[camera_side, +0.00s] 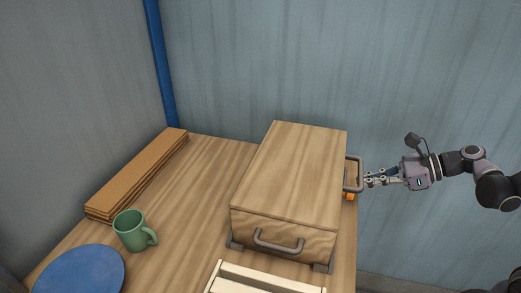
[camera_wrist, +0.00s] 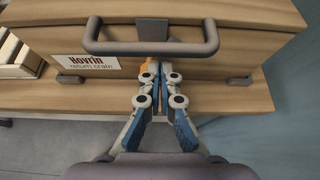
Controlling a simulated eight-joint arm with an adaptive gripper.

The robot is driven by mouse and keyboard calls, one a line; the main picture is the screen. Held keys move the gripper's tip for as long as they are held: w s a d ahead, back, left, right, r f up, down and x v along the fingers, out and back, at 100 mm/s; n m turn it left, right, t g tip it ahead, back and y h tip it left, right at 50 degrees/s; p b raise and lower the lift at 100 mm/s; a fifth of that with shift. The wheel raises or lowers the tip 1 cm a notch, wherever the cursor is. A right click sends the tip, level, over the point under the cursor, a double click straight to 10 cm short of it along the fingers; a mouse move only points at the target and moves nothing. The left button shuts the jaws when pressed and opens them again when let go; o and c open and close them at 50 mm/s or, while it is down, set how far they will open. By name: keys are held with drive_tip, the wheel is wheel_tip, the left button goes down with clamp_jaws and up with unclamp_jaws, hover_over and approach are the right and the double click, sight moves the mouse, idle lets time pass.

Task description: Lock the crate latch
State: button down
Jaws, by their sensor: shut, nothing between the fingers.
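The wooden crate (camera_side: 289,171) stands on the wooden table with its lid down. A grey bar handle (camera_side: 358,174) juts from its right side; it also shows in the wrist view (camera_wrist: 150,48). A small orange part (camera_side: 350,196), seemingly the latch, sits low on that side below the handle. In the wrist view the orange part (camera_wrist: 153,62) is partly hidden by my fingertips and the handle. My gripper (camera_side: 368,181) is shut and empty beside the crate's right side. Its fingertips (camera_wrist: 158,72) are close to the orange part; I cannot tell whether they touch.
A green mug (camera_side: 131,231), a blue plate (camera_side: 80,272) and stacked boards (camera_side: 140,175) are at the left. A pale slatted rack (camera_side: 262,278) lies in front of the crate. A white label (camera_wrist: 92,66) is on the crate's side. Free space lies right of the table.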

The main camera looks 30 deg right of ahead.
drive_tip(key=shift+w+a, duration=0.3)
drive_tip(key=shift+w, duration=0.05)
drive_tip(key=shift+s+f, duration=0.1)
drive_tip(key=shift+f, duration=0.15)
idle(0.7)
drive_tip(key=shift+s+a, duration=0.5)
drive_tip(key=shift+a, duration=0.1)
drive_tip(key=shift+r, duration=0.2)
idle(0.3)
drive_tip(key=s+d, duration=0.4)
drive_tip(key=shift+s+r, duration=0.2)
idle(0.4)
drive_tip(key=shift+d, duration=0.1)
